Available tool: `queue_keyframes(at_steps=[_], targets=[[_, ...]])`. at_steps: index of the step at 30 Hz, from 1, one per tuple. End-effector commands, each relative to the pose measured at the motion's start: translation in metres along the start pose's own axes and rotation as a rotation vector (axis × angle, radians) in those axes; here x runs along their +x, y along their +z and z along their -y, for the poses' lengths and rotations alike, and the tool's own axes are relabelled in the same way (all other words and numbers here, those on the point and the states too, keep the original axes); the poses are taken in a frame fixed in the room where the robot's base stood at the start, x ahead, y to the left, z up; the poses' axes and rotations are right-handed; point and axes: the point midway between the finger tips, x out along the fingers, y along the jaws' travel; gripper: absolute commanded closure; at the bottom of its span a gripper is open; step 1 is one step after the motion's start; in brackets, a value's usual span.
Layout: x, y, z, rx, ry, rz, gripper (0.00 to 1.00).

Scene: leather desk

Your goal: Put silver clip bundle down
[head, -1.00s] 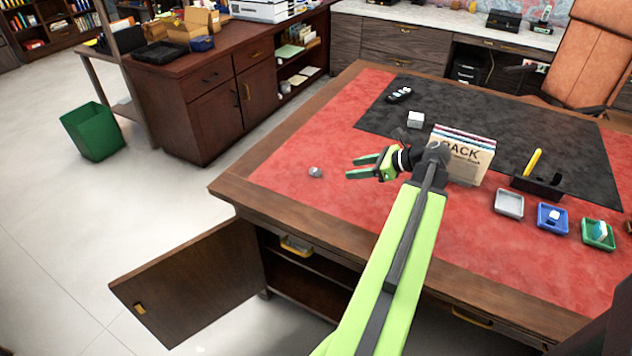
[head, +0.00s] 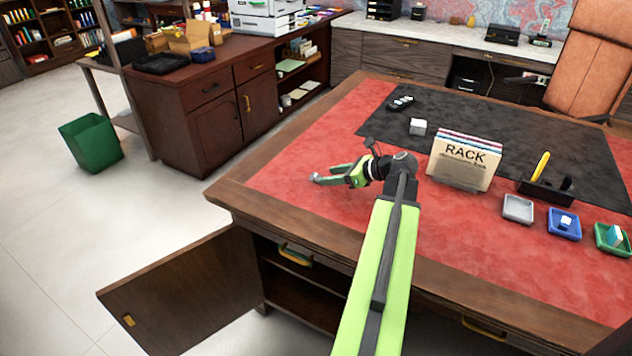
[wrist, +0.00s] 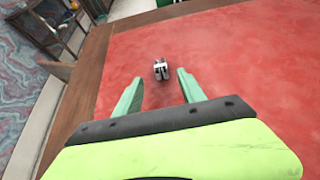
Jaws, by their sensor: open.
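The silver clip bundle (wrist: 161,69) lies on the red desk top near its left edge. In the wrist view it sits just beyond my fingertips, roughly centred between them. In the head view the bundle (head: 317,178) shows as a small grey bit at the tips of my gripper (head: 328,175). My gripper is open, and in the wrist view its two green fingers (wrist: 157,86) are apart with bare red surface between them. I cannot tell from the head view whether a finger touches the bundle.
A file rack (head: 462,160), a white cube (head: 418,127) and a pen holder (head: 545,190) stand to the right. Grey (head: 518,208), blue (head: 558,223) and green (head: 612,238) trays line the right side. A cabinet door (head: 185,290) hangs open below. The red surface around the bundle is clear.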

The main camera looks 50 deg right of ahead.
Motion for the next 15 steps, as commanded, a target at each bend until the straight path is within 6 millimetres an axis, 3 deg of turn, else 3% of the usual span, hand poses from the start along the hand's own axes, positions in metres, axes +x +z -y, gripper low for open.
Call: queue_keyframes(at_steps=[4,10,15], targets=[[0.013,0.001,0.001,0.000,0.001,0.000,0.53],[0.048,0.003,0.002,-0.001,0.002,0.000,0.53],[0.051,0.006,0.002,0.001,-0.001,0.000,0.53]])
